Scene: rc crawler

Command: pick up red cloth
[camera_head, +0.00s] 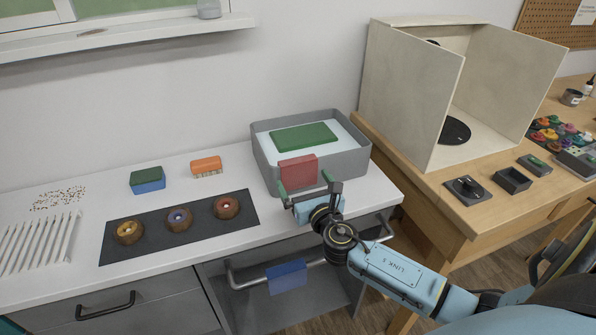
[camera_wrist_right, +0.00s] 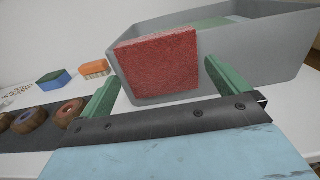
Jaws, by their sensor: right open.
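The red cloth (camera_head: 298,171) hangs over the front rim of the grey tub (camera_head: 354,160). In the right wrist view the red cloth (camera_wrist_right: 160,63) shows as a flat, rough square against the tub's outer wall. My right gripper (camera_head: 305,189) is open just in front of the cloth. In the wrist view its green fingers (camera_wrist_right: 165,88) stand apart, one to each side of the cloth's lower part. I cannot tell whether either finger touches it. My left gripper is not in view.
A green pad (camera_head: 303,138) lies in the tub. A blue cloth (camera_head: 287,276) hangs on a rail below the counter. A green-blue sponge (camera_head: 147,180), an orange brush (camera_head: 206,166) and a dark mat (camera_head: 112,241) with three brown rings are to the left.

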